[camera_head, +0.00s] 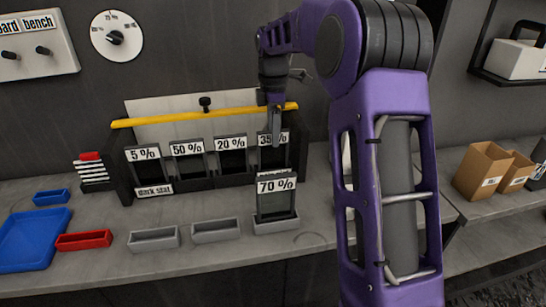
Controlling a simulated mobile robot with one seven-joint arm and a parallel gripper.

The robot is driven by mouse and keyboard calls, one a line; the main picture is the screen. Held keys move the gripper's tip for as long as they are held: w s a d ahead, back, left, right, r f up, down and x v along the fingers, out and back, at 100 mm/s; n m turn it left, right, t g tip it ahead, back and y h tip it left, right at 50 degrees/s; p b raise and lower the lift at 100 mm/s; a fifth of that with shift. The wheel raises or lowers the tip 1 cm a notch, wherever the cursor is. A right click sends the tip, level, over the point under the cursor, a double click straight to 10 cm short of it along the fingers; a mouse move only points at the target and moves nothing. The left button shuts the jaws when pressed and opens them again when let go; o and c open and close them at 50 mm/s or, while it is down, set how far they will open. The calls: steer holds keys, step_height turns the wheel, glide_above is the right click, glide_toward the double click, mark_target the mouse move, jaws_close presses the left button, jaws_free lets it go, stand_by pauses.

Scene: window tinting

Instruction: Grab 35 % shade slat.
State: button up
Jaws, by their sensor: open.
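The 35 % shade slat (266,155) stands in the dark rack, at the right end of the row of slats. Its white label (266,138) is partly covered by my gripper. My gripper (275,140) points down in front of the label's right part. It is open, and I see nothing held in it. I cannot tell whether its fingers touch the slat or straddle its edge. The 20 %, 50 % and 5 % slats stand in the rack to the left.
A 70 % slat (276,203) stands in a grey holder in front of the rack. Two grey trays (216,230) lie left of it. A yellow bar (180,119) runs above the rack. A blue tray (32,240) and red tray (84,240) are at left. Cardboard boxes (482,172) stand at right.

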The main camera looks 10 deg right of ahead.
mark_target(273, 155)
step_height(273, 155, down, 4)
steer(key=shift+r, duration=0.1)
jaws_close()
stand_by(0.4)
